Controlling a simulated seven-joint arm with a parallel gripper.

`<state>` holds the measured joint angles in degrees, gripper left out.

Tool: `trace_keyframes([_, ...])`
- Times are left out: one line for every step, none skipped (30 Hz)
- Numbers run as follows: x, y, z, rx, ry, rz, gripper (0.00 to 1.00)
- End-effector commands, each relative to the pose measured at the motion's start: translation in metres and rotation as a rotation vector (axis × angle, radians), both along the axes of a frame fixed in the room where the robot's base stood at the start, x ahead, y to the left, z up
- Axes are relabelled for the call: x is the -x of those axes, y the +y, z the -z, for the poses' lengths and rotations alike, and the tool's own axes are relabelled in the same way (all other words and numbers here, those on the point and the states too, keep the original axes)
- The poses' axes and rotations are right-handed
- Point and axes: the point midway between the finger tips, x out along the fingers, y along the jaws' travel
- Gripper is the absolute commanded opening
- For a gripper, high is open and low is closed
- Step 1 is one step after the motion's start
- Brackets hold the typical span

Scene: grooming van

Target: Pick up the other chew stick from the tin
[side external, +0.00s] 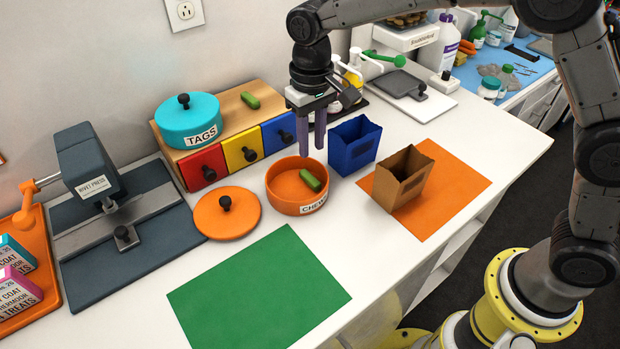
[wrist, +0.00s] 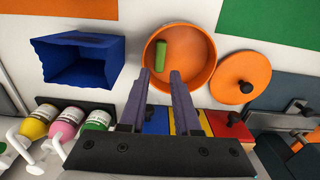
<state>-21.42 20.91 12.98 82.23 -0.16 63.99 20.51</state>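The orange round tin (side external: 283,198), labelled for chews, stands uncovered on the white counter. One green chew stick (side external: 310,180) lies inside it, toward the right in the side view. In the wrist view the same chew stick (wrist: 161,57) lies in the tin (wrist: 208,60), left of its middle. Another green chew stick (side external: 250,100) lies on top of the wooden drawer box. My gripper (side external: 311,150) is above the back edge of the tin, fingers pointing down. In the wrist view its fingers (wrist: 160,88) are apart with nothing between them.
The orange lid (side external: 227,217) lies left of the tin. A blue bin (side external: 354,145) stands close on the right, and a brown bin (side external: 402,178) stands on an orange mat (side external: 455,190). The drawer box (side external: 240,105) with a teal TAGS tin (side external: 188,122) is behind. A green mat (side external: 258,290) is clear.

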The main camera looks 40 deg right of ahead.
Motion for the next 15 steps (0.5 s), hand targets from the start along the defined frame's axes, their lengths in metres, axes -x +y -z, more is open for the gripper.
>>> trace_keyframes([0.001, -0.001, 0.01, 0.001, 0.004, 0.0, 0.31])
trace_keyframes([0.001, -0.001, 0.015, 0.001, 0.004, 0.0, 0.31])
trace_keyframes([0.001, -0.001, 0.021, 0.001, 0.003, 0.0, 0.31])
trace_keyframes([0.001, -0.001, 0.025, 0.001, 0.003, 0.0, 0.31])
trace_keyframes([0.001, -0.001, 0.028, 0.001, 0.003, 0.001, 0.31])
trace_keyframes([0.0, -0.001, 0.031, 0.0, 0.001, 0.001, 0.31])
trace_keyframes([0.0, -0.001, 0.033, 0.0, 0.0, 0.001, 0.31])
trace_keyframes([0.0, -0.001, 0.034, 0.0, 0.0, 0.001, 0.31])
trace_keyframes([0.0, -0.001, 0.036, 0.0, 0.0, 0.001, 0.31])
trace_keyframes([0.0, -0.001, 0.037, 0.0, 0.0, 0.001, 0.31])
trace_keyframes([0.0, 0.0, 0.039, 0.0, 0.0, 0.001, 0.31])
trace_keyframes([0.0, 0.0, 0.043, 0.0, 0.001, 0.001, 0.31])
trace_keyframes([0.001, 0.0, 0.047, 0.001, 0.002, 0.001, 0.31])
trace_keyframes([0.001, 0.0, 0.052, 0.001, 0.003, 0.0, 0.31])
trace_keyframes([0.001, 0.0, 0.058, 0.001, 0.004, 0.0, 0.31])
